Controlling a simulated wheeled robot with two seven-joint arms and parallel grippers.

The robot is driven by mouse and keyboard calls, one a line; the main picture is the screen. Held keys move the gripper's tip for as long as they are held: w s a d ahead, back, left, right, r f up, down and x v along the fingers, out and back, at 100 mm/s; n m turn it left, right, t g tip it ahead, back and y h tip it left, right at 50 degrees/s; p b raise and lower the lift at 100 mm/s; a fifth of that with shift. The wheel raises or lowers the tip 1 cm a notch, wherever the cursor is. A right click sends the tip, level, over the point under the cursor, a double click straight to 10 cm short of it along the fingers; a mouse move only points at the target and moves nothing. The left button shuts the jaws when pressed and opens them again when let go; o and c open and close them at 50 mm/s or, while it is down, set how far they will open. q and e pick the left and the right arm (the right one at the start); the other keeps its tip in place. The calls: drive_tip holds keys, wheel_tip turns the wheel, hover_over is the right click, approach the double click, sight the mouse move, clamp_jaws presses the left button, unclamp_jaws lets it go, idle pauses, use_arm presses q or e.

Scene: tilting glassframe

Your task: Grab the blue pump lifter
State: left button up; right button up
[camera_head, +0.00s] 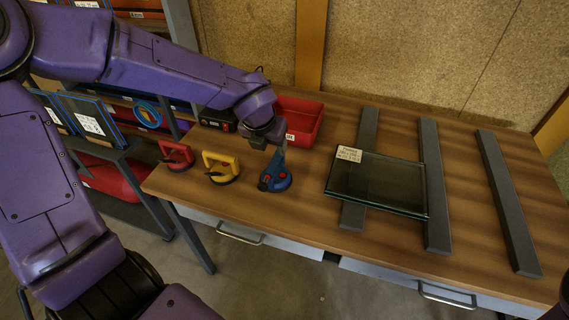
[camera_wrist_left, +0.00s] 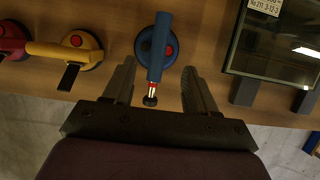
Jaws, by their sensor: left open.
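The blue pump lifter (camera_head: 275,181) stands on the wooden table near its front edge, right of a yellow lifter (camera_head: 221,168) and a red lifter (camera_head: 176,155). It has a round blue base with red buttons. In the left wrist view my gripper (camera_wrist_left: 158,72) is open. My right gripper is not in view.
A glass pane (camera_head: 385,184) with a paper label lies on dark bars (camera_head: 434,190) to the right. A red bin (camera_head: 299,121) stands behind my left gripper. A shelf rack (camera_head: 110,150) stands at the left. Bare table lies between the blue lifter and the pane.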

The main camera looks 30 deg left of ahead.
sight(275, 160)
use_arm(q)
drive_tip(key=f+b, duration=0.2)
drive_tip(key=b, duration=0.1)
drive_tip(key=f+b, duration=0.2)
drive_tip(key=shift+w+a, duration=0.25)
drive_tip(key=shift+w+f+b, duration=0.25)
drive_tip(key=shift+f+b, duration=0.1)
drive_tip(key=shift+b, duration=0.05)
drive_tip(key=shift+w+f, duration=0.15)
drive_tip(key=shift+w, duration=0.1)
drive_tip(key=x, duration=0.5)
clamp_jaws()
